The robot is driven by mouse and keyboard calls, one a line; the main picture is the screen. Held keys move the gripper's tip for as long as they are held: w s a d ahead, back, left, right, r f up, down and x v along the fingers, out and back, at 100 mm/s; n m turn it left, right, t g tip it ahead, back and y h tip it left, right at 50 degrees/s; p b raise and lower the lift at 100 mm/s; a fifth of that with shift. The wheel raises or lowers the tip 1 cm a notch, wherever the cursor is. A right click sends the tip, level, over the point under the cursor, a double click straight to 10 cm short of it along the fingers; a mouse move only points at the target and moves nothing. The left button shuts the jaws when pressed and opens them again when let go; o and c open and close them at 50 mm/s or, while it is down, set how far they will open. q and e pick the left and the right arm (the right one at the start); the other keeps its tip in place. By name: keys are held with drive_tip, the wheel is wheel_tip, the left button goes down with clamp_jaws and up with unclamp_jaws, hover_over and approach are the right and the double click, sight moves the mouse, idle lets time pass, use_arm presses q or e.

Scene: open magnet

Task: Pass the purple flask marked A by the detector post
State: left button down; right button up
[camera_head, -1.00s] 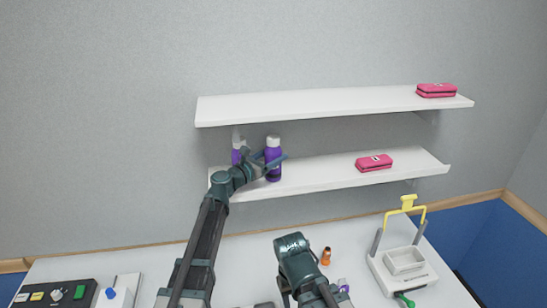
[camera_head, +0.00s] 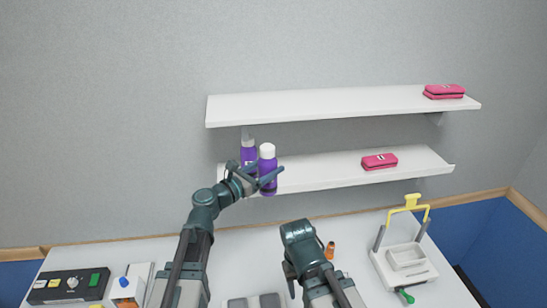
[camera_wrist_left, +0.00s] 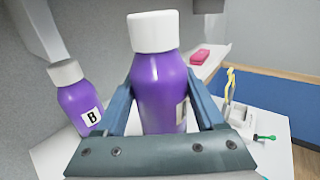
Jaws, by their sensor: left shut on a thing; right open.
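My left gripper (camera_head: 272,178) is shut on a purple flask (camera_head: 267,173) with a white cap, at the front of the lower shelf (camera_head: 330,176). The held flask (camera_wrist_left: 160,85) is about upright in the left wrist view; its label is edge-on and its letter cannot be read. A second purple flask (camera_head: 248,153) stands behind it to the left; in the left wrist view this flask (camera_wrist_left: 80,105) shows the letter B. My right gripper (camera_head: 290,282) is low over the table, its fingers largely hidden by its arm. I cannot pick out a detector post for sure.
Pink cases lie on the upper shelf (camera_head: 445,92) and the lower shelf (camera_head: 380,162). A white device with a yellow handle (camera_head: 412,203) stands at the table's right. A button panel (camera_head: 68,286) is at the left. A small orange object (camera_head: 330,250) is beside my right arm.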

use_arm(q)
drive_tip(key=shift+s+a, duration=0.2)
drive_tip(key=shift+s, duration=0.55)
use_arm(e)
wheel_tip(320, 180, down, 22)
drive_tip(key=b, duration=2.2)
drive_tip(key=shift+w+f+b, duration=0.1)
drive_tip(key=shift+f+b, duration=0.15)
drive_tip(key=shift+b, duration=0.05)
use_arm(q)
wheel_tip(320, 180, down, 22)
drive_tip(key=shift+f, duration=0.15)
use_arm(e)
drive_tip(key=shift+r, duration=0.1)
